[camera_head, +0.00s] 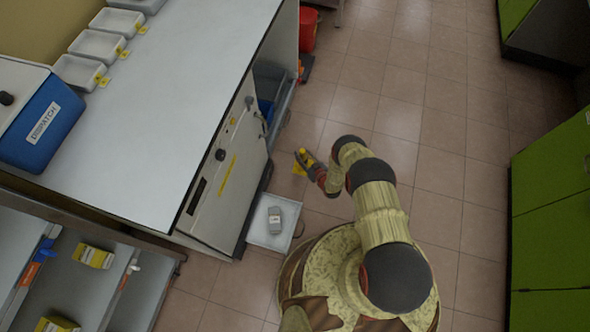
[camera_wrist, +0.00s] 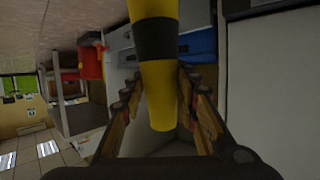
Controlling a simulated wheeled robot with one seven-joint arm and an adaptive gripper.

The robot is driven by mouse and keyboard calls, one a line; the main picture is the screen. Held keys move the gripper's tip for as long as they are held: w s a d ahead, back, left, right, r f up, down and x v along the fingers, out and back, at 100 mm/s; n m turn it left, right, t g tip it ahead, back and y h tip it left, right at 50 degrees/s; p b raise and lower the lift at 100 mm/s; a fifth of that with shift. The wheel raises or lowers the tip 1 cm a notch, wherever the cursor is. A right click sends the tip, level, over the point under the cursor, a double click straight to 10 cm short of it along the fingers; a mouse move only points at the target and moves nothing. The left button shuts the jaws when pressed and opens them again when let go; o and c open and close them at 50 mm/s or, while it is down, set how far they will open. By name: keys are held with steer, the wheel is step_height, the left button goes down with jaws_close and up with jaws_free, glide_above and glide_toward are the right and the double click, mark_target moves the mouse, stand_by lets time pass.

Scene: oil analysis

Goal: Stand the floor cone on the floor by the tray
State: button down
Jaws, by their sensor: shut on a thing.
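The floor cone (camera_wrist: 158,95), yellow with a black band, is between the fingers of my gripper (camera_wrist: 160,78) in the wrist view. The fingers are shut on it from both sides. The pale square tray (camera_head: 258,238) lies on the floor at the door's foot, holding a grey container (camera_head: 274,219). My gripper is beyond the tray, up and right of it in the picture. I cannot tell whether the cone touches the floor.
A counter (camera_head: 175,95) with a blue box (camera_head: 42,122) is at left. A red bin (camera_head: 307,29) stands at the back, green cabinets (camera_head: 550,210) at right. Tiled floor (camera_head: 400,120) beyond my arm is clear.

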steer(key=b, duration=0.2)
glide_above(295, 172)
steer(key=f, duration=0.5)
steer(key=shift+w+d+f, duration=0.15)
steer(key=shift+w+d, duration=0.05)
steer(key=f+b, duration=0.1)
steer(key=f, duration=0.1)
steer(key=f+b, duration=0.1)
steer(key=shift+s+a+f, duration=0.15)
steer(key=shift+a+f, duration=0.05)
steer(key=shift+f, duration=0.2)
steer(key=c, duration=1.3)
jaws_free()
steer(key=shift+c, duration=0.2)
steer(key=shift+s+r, duration=0.1)
